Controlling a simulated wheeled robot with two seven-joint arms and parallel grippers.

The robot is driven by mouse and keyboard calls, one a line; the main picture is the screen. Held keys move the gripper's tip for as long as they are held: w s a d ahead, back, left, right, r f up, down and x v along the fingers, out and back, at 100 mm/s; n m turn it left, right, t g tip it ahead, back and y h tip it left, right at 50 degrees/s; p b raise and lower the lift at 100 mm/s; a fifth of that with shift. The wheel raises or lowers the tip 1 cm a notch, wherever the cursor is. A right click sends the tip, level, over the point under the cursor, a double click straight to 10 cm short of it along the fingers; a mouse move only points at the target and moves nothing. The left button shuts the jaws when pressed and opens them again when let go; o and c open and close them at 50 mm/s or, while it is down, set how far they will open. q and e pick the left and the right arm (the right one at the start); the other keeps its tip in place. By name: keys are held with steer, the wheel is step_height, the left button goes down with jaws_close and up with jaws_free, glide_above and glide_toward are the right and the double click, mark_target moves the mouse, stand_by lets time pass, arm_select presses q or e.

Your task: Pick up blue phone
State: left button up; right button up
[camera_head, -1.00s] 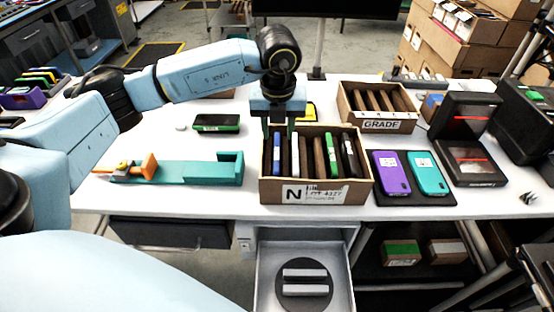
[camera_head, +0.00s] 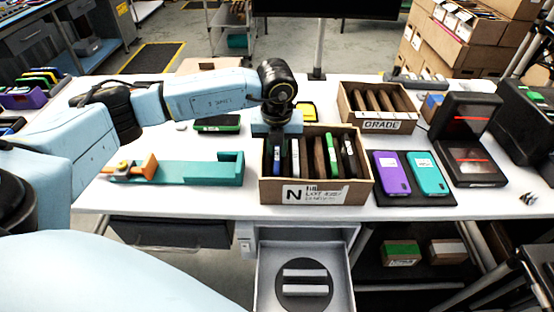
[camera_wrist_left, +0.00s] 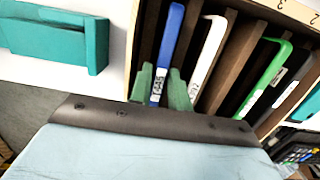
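The blue phone (camera_head: 277,160) stands on edge, tilted, at the left end of the cardboard carton (camera_head: 262,190) marked N. In the left wrist view the blue phone (camera_wrist_left: 168,40) rises between the two green fingers of my left gripper (camera_wrist_left: 160,88). The fingers sit closely on either side of it, low in the slot; whether they touch it is unclear. In the head view my left gripper (camera_head: 277,135) is over the carton's left part, its fingertips hidden. My right gripper is not in view.
A GRADE carton (camera_head: 388,124) is behind. Purple (camera_head: 394,172) and teal (camera_head: 428,174) phones lie on a dark mat at right. A teal fixture (camera_head: 200,172) is left of the carton.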

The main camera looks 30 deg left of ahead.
arm_select(q)
jaws_close()
steer(key=shift+r, duration=0.1)
